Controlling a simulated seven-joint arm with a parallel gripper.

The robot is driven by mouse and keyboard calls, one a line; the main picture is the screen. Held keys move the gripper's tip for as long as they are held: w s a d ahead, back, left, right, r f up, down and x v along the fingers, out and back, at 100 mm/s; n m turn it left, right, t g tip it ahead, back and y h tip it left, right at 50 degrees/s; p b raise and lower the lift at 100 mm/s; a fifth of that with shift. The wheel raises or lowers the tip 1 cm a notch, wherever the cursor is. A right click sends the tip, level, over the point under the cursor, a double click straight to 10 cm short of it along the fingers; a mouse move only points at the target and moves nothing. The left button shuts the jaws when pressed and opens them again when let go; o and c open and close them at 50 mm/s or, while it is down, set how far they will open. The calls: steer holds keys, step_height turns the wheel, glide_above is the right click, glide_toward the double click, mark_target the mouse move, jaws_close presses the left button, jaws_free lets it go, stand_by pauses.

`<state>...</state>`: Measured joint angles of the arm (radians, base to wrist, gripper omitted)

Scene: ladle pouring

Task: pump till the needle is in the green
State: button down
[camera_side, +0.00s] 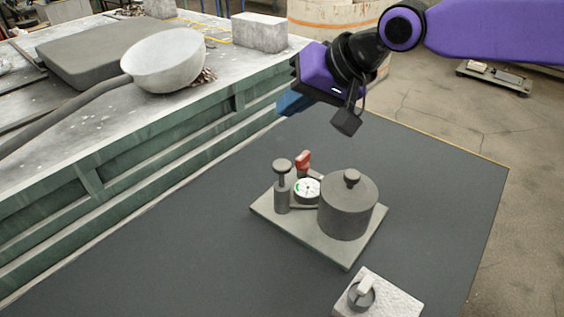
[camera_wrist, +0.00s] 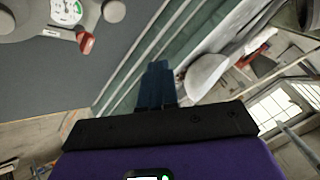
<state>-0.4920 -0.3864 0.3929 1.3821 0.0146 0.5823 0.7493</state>
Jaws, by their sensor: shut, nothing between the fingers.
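A pump with a round-topped plunger (camera_side: 282,182) stands upright at the left of a grey base plate (camera_side: 300,236). Its round top (camera_wrist: 114,11) shows at the upper edge of the wrist view. Beside it is a white dial gauge (camera_side: 308,189) with a green patch; it also shows in the wrist view (camera_wrist: 66,10). The needle is too small to read surely. A red-handled lever (camera_side: 303,160) rises behind the gauge. A grey lidded pot (camera_side: 347,208) stands at the right of the plate. My gripper (camera_side: 288,106) is shut and empty, above and behind the pump, touching nothing.
A pale block with a small switch-like knob (camera_side: 364,288) sits at the front right. A green-sided bench (camera_side: 150,150) with a large ladle (camera_side: 163,62) stands at the back left. The dark tabletop (camera_side: 180,250) is clear left of the plate.

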mark_target(287, 165)
steer(key=shift+w+a+r, duration=0.15)
steer(key=shift+w+a, duration=0.1)
steer(key=shift+a, duration=0.1)
steer(key=shift+f, duration=4.45)
steer(key=shift+f, duration=0.4)
